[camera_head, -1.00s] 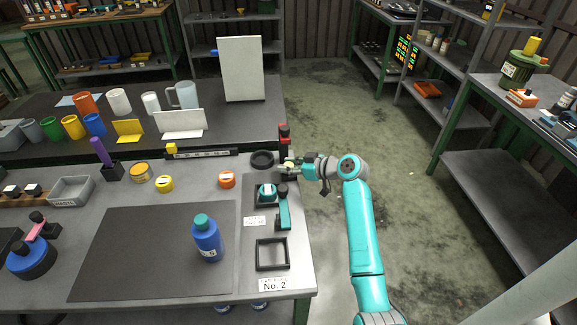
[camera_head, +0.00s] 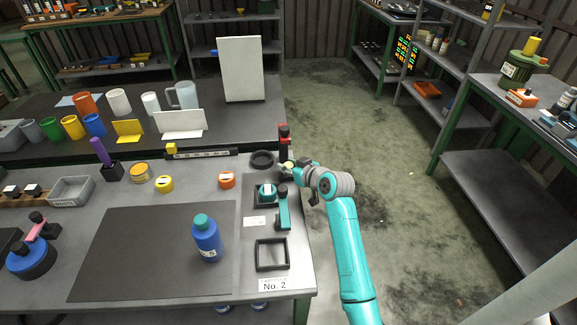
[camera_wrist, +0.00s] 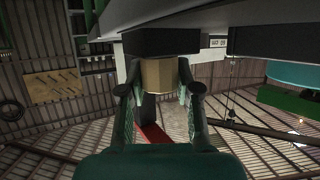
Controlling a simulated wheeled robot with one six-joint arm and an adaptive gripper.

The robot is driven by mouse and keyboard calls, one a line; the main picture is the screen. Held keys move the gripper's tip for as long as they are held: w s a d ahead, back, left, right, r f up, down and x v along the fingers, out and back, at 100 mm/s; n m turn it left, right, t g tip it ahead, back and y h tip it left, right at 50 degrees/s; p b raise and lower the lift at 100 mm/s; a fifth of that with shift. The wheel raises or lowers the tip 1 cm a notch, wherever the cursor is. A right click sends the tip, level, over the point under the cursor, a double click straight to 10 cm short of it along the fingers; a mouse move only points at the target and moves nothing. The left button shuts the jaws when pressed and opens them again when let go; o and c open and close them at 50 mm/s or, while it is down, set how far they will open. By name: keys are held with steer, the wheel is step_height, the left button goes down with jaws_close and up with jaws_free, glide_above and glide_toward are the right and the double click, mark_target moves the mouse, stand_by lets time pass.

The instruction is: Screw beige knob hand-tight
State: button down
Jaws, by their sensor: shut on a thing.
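The beige knob (camera_wrist: 160,74) shows in the middle of the wrist view, under a dark block. My gripper (camera_wrist: 165,88) has a finger on each side of it and is shut on it. In the head view the knob (camera_head: 288,165) is a small pale spot at the right rear edge of the bench, and my gripper (camera_head: 295,168) reaches it from the right. A red and black upright part (camera_head: 284,138) stands just behind the knob. The knob's thread is hidden.
A black ring (camera_head: 262,159) lies left of the gripper. The floor right of the bench is clear.

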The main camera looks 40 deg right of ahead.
steer(key=c, duration=0.8)
jaws_free()
steer(key=v, duration=1.2)
